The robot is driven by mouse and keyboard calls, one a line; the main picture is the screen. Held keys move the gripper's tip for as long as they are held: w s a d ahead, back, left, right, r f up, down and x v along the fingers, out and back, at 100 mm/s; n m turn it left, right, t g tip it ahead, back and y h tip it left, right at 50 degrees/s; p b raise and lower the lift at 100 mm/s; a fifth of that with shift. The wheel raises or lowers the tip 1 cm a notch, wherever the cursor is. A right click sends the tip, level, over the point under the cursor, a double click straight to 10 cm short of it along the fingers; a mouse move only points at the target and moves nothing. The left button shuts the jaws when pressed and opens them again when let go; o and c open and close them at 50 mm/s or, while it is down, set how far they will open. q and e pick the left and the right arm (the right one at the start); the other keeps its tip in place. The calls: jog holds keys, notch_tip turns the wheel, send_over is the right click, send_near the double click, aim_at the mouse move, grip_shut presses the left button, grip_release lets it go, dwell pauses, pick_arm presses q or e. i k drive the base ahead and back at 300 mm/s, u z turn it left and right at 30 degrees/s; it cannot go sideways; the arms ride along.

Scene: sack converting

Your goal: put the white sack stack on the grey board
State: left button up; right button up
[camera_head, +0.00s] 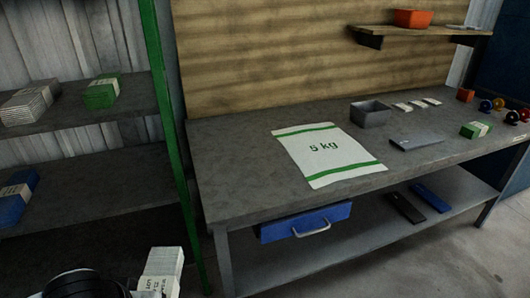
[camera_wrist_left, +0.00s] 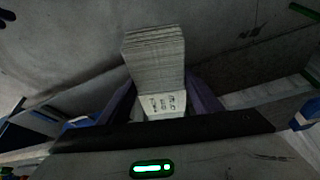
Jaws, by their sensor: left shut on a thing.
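The white sack stack (camera_head: 162,268) is at the bottom left of the head view, with a printed paper band round it. My left gripper (camera_wrist_left: 163,104) is shut on it at the banded end, one finger on each side in the left wrist view; the layered sheets (camera_wrist_left: 154,58) stick out beyond the fingers. In the head view the fingers are hard to make out. A flat grey board (camera_head: 416,142) lies on the workbench (camera_head: 240,160), well right of the held stack, with nothing on it. My right gripper is not in view.
A large white "5 kg" sheet (camera_head: 322,150) with green stripes lies left of the board. A grey bin (camera_head: 370,114), small white packets (camera_head: 411,106) and a green-white stack (camera_head: 475,130) are nearby. A green post (camera_head: 172,130) of the left shelf stands near the held stack.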

aim_at(413, 135)
jog(key=z, duration=1.4)
jog(key=i, duration=0.1)
jog(key=z, duration=0.05)
